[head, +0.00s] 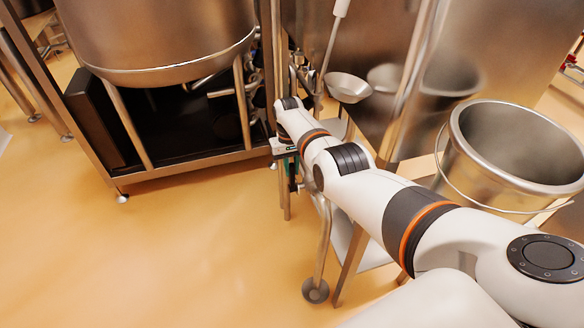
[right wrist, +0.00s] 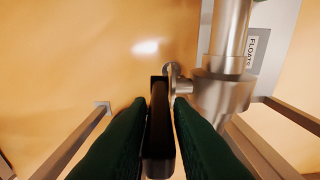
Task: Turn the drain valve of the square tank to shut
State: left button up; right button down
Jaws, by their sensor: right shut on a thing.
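In the right wrist view the dark lever handle (right wrist: 160,128) of the drain valve lies between my green fingers, pointing toward the camera. My right gripper (right wrist: 160,112) is shut on it. The lever joins a small metal stem on the steel valve body (right wrist: 222,95), just to its right, below a vertical pipe. In the head view my right gripper (head: 291,172) is partly hidden by my wrist, under the front left of the square tank (head: 500,50), whose flat steel wall shows. The valve is mostly hidden there. My left gripper is out of view.
A round steel vessel (head: 160,40) on a framed stand is at the left. A steel bucket (head: 520,150) stands at the right beside my arm, and a scoop (head: 348,87) hangs before the tank wall. A label plate (right wrist: 262,40) is behind the pipe. Open floor (head: 170,260) lies front left.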

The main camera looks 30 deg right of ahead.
jog(key=shift+w+d+r, duration=0.2)
jog(key=shift+w+r, duration=0.15)
jog(key=shift+w, duration=0.1)
jog(key=c, duration=1.7)
grip_release()
jog(key=o, duration=0.3)
jog(key=shift+w+f, duration=0.15)
jog(key=shift+o, duration=0.5)
jog(key=shift+w+f, duration=0.15)
jog(key=shift+f, duration=0.15)
jog(key=shift+s+r, duration=0.15)
jog(key=shift+s, duration=0.05)
notch_tip(320, 180, up, 12)
jog(key=w, duration=0.1)
jog(key=shift+w+d+p, duration=0.15)
jog(key=shift+w+p, duration=0.2)
jog(key=shift+f, duration=0.2)
